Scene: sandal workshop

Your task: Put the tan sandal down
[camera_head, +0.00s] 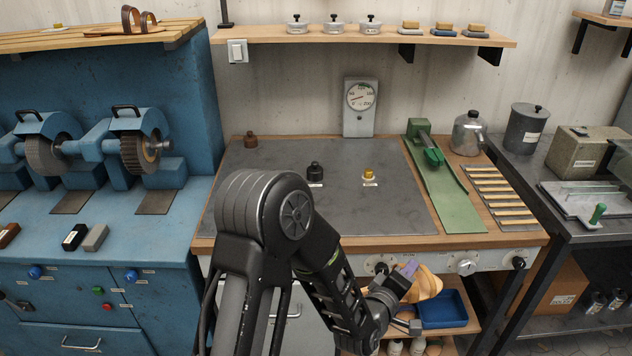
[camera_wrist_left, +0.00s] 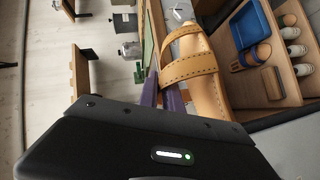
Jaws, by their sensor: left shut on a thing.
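The tan sandal (camera_head: 430,283) is in front of the workbench's front edge, near the knobs. My left gripper (camera_head: 408,274), with purple fingers, is shut on it and holds it in the air. In the left wrist view, the sandal (camera_wrist_left: 205,72) shows its stitched straps and long sole, and the purple fingers (camera_wrist_left: 162,95) meet its side near the strap. The exact grip spot is partly hidden by the gripper body. My right gripper is in neither view.
The workbench has a dark mat (camera_head: 270,170) with a black weight (camera_head: 315,172) and a small brass piece (camera_head: 369,175); much of it is clear. A blue tray (camera_head: 443,309) sits on the shelf below. A green-lined ramp (camera_head: 447,190) stands at the right.

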